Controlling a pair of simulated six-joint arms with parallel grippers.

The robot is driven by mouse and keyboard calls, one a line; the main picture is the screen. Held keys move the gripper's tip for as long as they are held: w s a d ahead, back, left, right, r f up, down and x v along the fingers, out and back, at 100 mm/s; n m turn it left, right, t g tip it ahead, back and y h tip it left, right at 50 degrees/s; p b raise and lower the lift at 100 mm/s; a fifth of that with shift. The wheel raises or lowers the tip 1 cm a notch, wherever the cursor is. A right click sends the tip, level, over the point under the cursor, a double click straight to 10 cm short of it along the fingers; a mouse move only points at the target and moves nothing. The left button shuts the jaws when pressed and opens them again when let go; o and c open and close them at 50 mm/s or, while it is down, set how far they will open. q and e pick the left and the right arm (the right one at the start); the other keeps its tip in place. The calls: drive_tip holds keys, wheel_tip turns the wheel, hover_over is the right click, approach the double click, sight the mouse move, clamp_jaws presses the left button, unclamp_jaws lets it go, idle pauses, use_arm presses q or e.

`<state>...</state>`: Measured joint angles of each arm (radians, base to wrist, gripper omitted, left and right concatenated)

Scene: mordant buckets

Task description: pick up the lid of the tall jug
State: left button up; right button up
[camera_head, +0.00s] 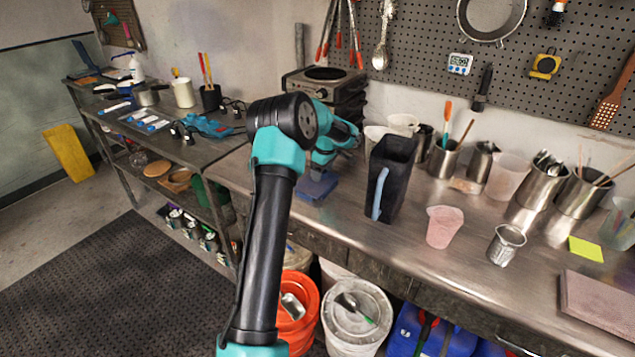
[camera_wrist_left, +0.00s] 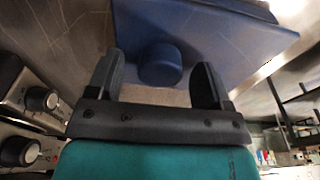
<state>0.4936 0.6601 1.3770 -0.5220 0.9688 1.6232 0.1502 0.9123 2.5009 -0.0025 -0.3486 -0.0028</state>
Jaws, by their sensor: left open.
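The lid (camera_head: 316,187) is a blue square plate lying on the steel bench, left of the tall jug. In the left wrist view the lid (camera_wrist_left: 215,35) fills the upper middle, and its round blue knob (camera_wrist_left: 160,66) faces my gripper. My left gripper (camera_wrist_left: 157,74) is open, with one finger on each side of the knob and visible gaps to both. In the head view my left gripper (camera_head: 318,168) is just above the lid, partly hidden by my arm. The tall jug (camera_head: 393,175) is black with a light blue handle and stands upright with its top open. My right gripper is not in view.
A hot plate (camera_head: 325,80) stands behind my left gripper. A pink cup (camera_head: 444,226) and a metal cup (camera_head: 506,245) stand right of the jug. Several metal pots line the bench's back. Buckets (camera_head: 356,312) stand below. The front strip of bench by the jug is clear.

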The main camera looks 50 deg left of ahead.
use_arm(q)
drive_tip(key=shift+c, duration=0.4)
drive_tip(key=c, duration=0.9)
drive_tip(key=shift+c, duration=0.2)
wheel_tip(320, 180, up, 10)
idle(0.4)
